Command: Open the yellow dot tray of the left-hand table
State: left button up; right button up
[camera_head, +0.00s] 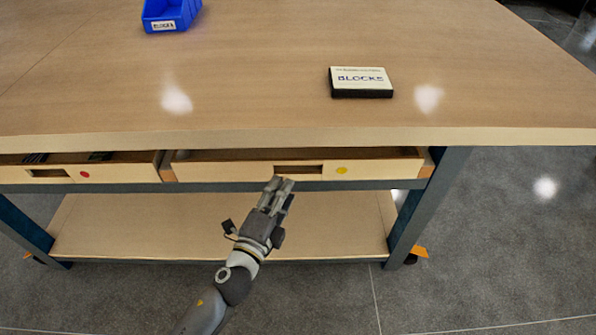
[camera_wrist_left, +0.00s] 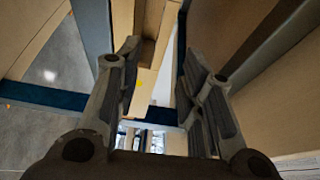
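The yellow dot tray (camera_head: 385,168) is a light wood drawer under the tabletop, with a yellow dot (camera_head: 341,170) right of its dark handle slot (camera_head: 298,169). A strip of its inside shows above its front, so it appears slightly open. My left gripper (camera_head: 283,182) is at the lower edge of the slot, coming from below; contact cannot be told. In the left wrist view the fingers of my left gripper (camera_wrist_left: 163,62) stand apart, with the tray front and its yellow dot (camera_wrist_left: 140,83) seen between them. My right gripper is not in view.
The table (camera_head: 250,85) carries a blue bin (camera_head: 171,12) and a flat labelled box (camera_head: 361,82). A red dot tray (camera_head: 115,174) is to the left, with dark items inside. A lower shelf (camera_head: 340,225) lies below. Grey floor (camera_head: 500,240) is clear at the right.

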aim_at(297, 163)
pick_arm(q)
jog(key=x, duration=1)
jog(key=shift+s+r, duration=0.1)
jog(key=shift+r, duration=0.1)
jog(key=shift+w+d, duration=0.2)
jog(key=shift+w, duration=0.15)
jog(key=c, duration=0.6)
grip_shut()
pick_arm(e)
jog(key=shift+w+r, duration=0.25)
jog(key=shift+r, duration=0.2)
